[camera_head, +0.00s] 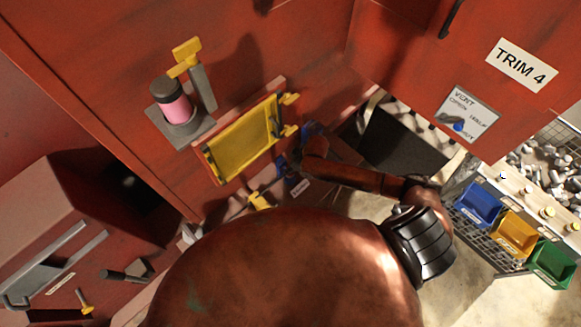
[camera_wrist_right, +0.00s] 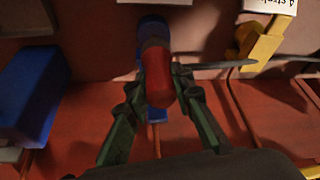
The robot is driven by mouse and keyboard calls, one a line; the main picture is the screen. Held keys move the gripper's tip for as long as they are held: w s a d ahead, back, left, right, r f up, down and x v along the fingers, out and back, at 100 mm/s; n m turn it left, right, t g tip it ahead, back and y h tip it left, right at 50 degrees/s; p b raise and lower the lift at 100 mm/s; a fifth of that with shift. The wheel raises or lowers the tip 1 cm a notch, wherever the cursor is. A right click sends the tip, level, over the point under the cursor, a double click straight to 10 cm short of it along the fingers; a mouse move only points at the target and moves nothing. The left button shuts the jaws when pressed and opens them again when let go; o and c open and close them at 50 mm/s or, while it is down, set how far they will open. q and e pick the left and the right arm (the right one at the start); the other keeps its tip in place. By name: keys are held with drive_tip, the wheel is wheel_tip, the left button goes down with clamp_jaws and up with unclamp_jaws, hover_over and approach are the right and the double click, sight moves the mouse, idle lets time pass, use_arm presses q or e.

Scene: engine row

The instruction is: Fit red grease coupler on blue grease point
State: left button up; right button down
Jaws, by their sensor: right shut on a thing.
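In the right wrist view, my right gripper (camera_wrist_right: 160,88) is shut on the red grease coupler (camera_wrist_right: 157,72), a short red cylinder with a paler band at its far end. A dark blue rounded piece, apparently the blue grease point (camera_wrist_right: 153,27), sits directly beyond the coupler and in line with it. Their ends appear to meet, but I cannot tell whether the coupler is seated on it or only close. In the head view my right arm reaches to the wall below the yellow panel; its gripper and the coupler are too dark and small to make out. My left gripper is out of view.
A blue block (camera_wrist_right: 30,95) stands left of the gripper and a yellow fitting (camera_wrist_right: 260,42) right of it in the wrist view. In the head view, a yellow panel (camera_head: 240,138), a pink-banded canister (camera_head: 172,103) and coloured bins (camera_head: 515,233) surround the area.

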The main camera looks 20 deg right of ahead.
drive_tip(key=shift+r+p, duration=0.1)
drive_tip(key=shift+p, duration=0.65)
idle(0.8)
drive_tip(key=shift+f+b, duration=0.6)
drive_tip(key=shift+f, duration=0.95)
drive_tip(key=c, duration=1.6)
unclamp_jaws()
drive_tip(key=shift+f, duration=0.1)
drive_tip(key=v, duration=1.2)
drive_tip(key=shift+a, duration=0.15)
